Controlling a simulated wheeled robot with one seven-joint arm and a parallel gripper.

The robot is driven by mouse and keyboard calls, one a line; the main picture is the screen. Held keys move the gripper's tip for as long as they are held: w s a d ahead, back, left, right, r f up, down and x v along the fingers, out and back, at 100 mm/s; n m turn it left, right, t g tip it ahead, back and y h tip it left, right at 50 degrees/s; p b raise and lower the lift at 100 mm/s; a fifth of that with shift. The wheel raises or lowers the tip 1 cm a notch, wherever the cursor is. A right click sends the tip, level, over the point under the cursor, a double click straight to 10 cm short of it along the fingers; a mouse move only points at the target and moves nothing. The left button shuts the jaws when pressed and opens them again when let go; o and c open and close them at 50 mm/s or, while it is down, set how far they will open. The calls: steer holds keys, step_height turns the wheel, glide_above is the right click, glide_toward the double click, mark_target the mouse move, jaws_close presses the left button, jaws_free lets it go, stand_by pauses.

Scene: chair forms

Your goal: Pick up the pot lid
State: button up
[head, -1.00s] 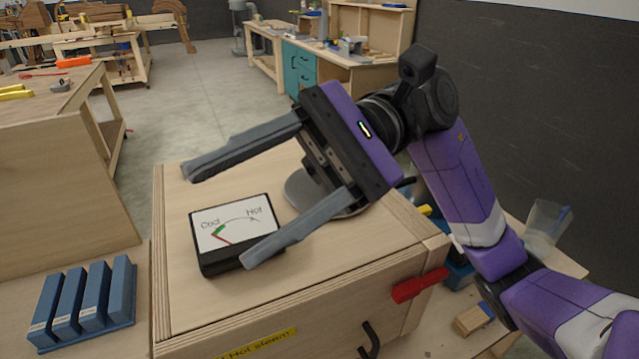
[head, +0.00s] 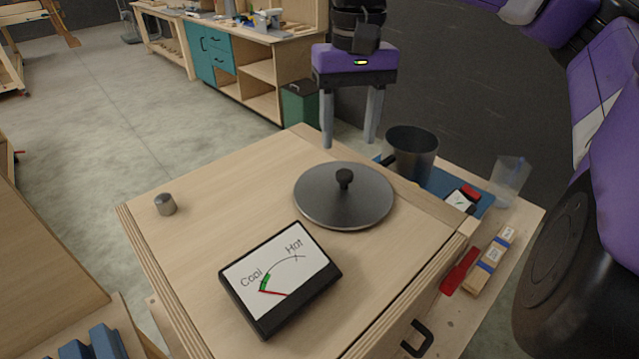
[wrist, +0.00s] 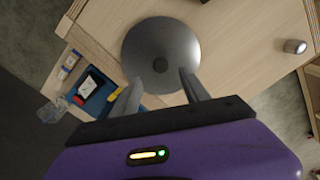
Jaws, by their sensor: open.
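The pot lid (head: 330,203) is a round grey metal disc with a dark knob (head: 344,178) at its centre. It lies flat on the wooden box top, knob up. My gripper (head: 348,146) hangs fingers down beyond the lid's far edge, open and empty. In the wrist view the lid (wrist: 150,38) lies ahead of my gripper (wrist: 158,84), with the knob (wrist: 160,64) roughly in line between the two fingers. The fingertips look apart from the knob; their height above the lid is hard to tell.
A Cool/Hot gauge (head: 281,278) stands on the box (head: 215,240) in front of the lid. A small metal cylinder (head: 165,204) is at the left. A dark pot (head: 412,153) stands on a blue mat at the right, near a clear cup (head: 510,182) and a red clamp (head: 460,271).

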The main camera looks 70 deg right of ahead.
mark_target(344, 171)
steer(key=shift+d+f, duration=0.15)
steer(key=shift+d, duration=0.1)
steer(key=shift+w+a+f+p, duration=0.1)
steer(key=shift+f+p, duration=0.6)
steer(key=shift+f, duration=1.15)
steer(key=shift+w+a+f+p, duration=0.1)
steer(key=shift+f+p, duration=0.55)
steer(key=shift+f, duration=1.2)
steer(key=shift+c, duration=0.4)
jaws_close()
